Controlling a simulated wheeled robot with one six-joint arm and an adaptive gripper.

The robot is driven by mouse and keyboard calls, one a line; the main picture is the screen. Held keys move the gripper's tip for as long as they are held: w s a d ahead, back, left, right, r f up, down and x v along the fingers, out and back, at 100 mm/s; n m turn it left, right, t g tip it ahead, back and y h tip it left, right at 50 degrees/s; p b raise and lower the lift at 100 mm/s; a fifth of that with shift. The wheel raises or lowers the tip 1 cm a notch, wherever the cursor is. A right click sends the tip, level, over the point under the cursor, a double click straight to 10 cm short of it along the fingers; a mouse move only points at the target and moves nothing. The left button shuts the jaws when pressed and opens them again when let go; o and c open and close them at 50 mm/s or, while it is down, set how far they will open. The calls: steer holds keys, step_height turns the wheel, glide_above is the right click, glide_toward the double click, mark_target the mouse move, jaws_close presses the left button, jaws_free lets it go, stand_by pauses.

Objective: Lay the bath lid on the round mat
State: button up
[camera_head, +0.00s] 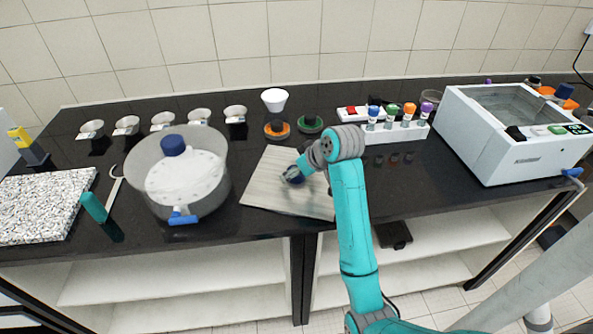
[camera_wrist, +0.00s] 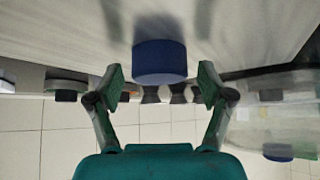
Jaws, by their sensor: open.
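A pale, streaked square panel (camera_head: 270,188), which looks like the bath lid, lies on the black counter at the middle. A dark blue knob (camera_wrist: 160,62) stands on a pale surface in the wrist view, apparently this panel. My gripper (camera_head: 293,177) is low over the panel. Its open fingers also show in the wrist view (camera_wrist: 160,84), one on each side of the knob, with gaps to it. I cannot make out a round mat in either view. My arm hides part of the counter and the panel's right side.
A white water bath (camera_head: 515,152) with an open top stands at the right. A tube rack (camera_head: 395,134) stands behind my arm. A clear vessel with a blue-knobbed top (camera_head: 215,190) stands left of the panel. Orange (camera_head: 268,133) and green (camera_head: 318,127) round pieces lie behind it.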

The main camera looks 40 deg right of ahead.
steer(key=v, duration=0.7)
steer(key=shift+s+r, duration=0.1)
steer(key=shift+s, duration=0.05)
stand_by(0.3)
